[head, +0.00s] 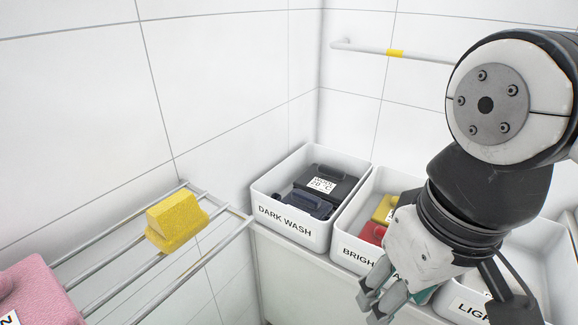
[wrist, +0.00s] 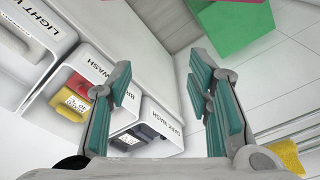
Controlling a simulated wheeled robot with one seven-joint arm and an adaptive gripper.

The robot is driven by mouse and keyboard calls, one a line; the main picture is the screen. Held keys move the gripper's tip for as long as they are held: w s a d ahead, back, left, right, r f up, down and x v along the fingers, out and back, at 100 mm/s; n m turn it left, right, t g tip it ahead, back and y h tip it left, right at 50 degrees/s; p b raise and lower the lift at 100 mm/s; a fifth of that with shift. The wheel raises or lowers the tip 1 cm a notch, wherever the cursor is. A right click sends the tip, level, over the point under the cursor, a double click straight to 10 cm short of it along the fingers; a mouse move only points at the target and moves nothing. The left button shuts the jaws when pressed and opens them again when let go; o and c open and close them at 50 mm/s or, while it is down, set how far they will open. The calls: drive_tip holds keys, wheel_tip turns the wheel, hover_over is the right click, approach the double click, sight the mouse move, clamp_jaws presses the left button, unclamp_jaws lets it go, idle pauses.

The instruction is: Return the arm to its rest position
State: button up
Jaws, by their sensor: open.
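My arm comes in from the right of the head view, with my gripper (head: 385,295) hanging in front of the bins, its fingers pointing down. In the wrist view my gripper (wrist: 160,85) is open, with teal finger pads apart and nothing between them. Part of the gripper covers the bright wash bin (head: 349,226) and the light wash bin (head: 462,306) in the head view. I cannot tell how far it is above them.
The dark wash bin (head: 290,222) holds dark items. Yellow and red items (head: 374,231) lie in the bright bin. A rack at left carries a yellow cloth (head: 174,222) and a pink one (head: 38,290). A rail (head: 370,49) is on the back wall. A green block (wrist: 236,22) shows in the wrist view.

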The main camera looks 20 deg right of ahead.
idle(0.5)
wheel_tip(320, 180, up, 16)
drive_tip(key=t+p, duration=0.2)
drive_tip(key=p, duration=1.1)
drive_tip(key=shift+f+t+p, duration=0.25)
drive_tip(key=shift+t+p, duration=0.15)
drive_tip(key=shift+d, duration=0.1)
